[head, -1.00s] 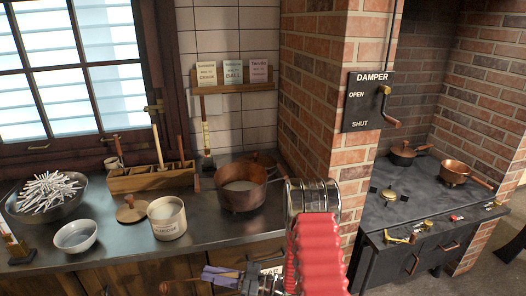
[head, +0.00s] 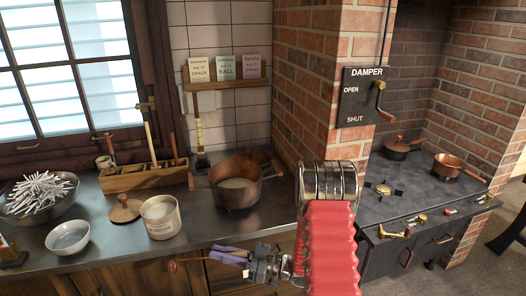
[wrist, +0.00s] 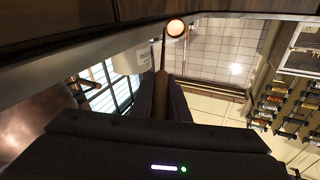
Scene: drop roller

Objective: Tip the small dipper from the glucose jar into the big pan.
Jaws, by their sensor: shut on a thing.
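My gripper (head: 218,254) is shut on the small dipper, whose copper cup (head: 173,266) points left in front of the counter edge. The wrist view shows the dipper's brown handle (wrist: 160,88) between the fingers and its round cup (wrist: 176,27) beyond them. I cannot tell what the cup holds. The glucose jar (head: 160,226), an open pale crock with whitish contents, stands on the counter behind the dipper. The big pan (head: 236,195), a copper pan with pale contents, stands to the right of the jar, apart from the gripper.
A wooden lid (head: 125,210), a white bowl (head: 68,238) and a bowl of white sticks (head: 42,195) stand left of the jar. A wooden rack (head: 140,178) is behind it. A brick pillar (head: 320,110) and black stove (head: 400,195) are to the right.

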